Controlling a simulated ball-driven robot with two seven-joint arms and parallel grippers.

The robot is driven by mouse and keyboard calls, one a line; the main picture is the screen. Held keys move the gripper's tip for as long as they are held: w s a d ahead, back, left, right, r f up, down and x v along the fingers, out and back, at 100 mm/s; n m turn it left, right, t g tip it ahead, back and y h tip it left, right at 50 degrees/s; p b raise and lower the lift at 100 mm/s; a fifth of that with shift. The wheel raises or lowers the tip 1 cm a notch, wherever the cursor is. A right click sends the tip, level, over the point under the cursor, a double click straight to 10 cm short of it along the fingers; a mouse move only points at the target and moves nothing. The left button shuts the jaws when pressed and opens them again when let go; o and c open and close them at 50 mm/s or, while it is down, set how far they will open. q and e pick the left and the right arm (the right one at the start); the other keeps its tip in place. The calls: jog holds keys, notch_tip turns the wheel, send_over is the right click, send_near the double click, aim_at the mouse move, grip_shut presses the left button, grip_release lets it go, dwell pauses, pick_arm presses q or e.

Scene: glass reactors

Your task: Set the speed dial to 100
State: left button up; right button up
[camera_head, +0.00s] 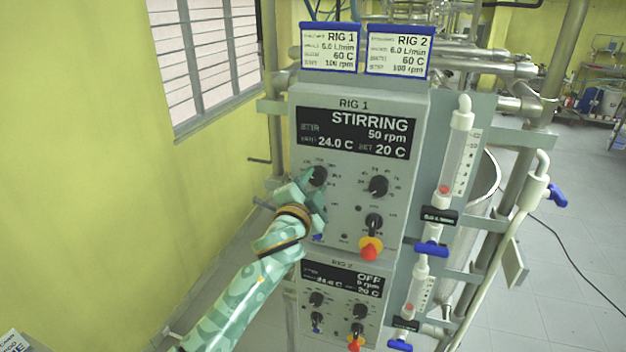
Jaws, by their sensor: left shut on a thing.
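The RIG 1 control box (340,210) stands in the middle of the view, with a black display (355,134) reading STIRRING, 50 rpm, 24.0 C and SET 20 C. The upper left dial (318,175) is a black knob on the panel. My left gripper (314,184) is at this dial and shut on it, covering part of its lower left. A second black knob (378,186) is to its right, and another black knob (373,221) is below that. The dial's small markings are too blurred to read. My right gripper is not in view.
RIG 2's box (341,305) sits below, its display reading OFF. A red and yellow knob (370,247) sticks out under my reach. Flow tubes with blue valves (431,249) stand to the right. Two label cards (330,47) above list 100 rpm.

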pick_arm(q)
jog(key=shift+m+p, duration=0.65)
jog(key=shift+m, duration=1.65)
jog(key=o, duration=0.9)
jog(key=shift+o, duration=0.5)
jog(key=shift+w, duration=0.15)
jog(key=r+b+v, duration=0.1)
jog(key=v, duration=1.5)
jog(key=shift+a+f+b, duration=0.3)
jog(key=shift+f+b, duration=0.1)
jog(key=shift+f, duration=0.15)
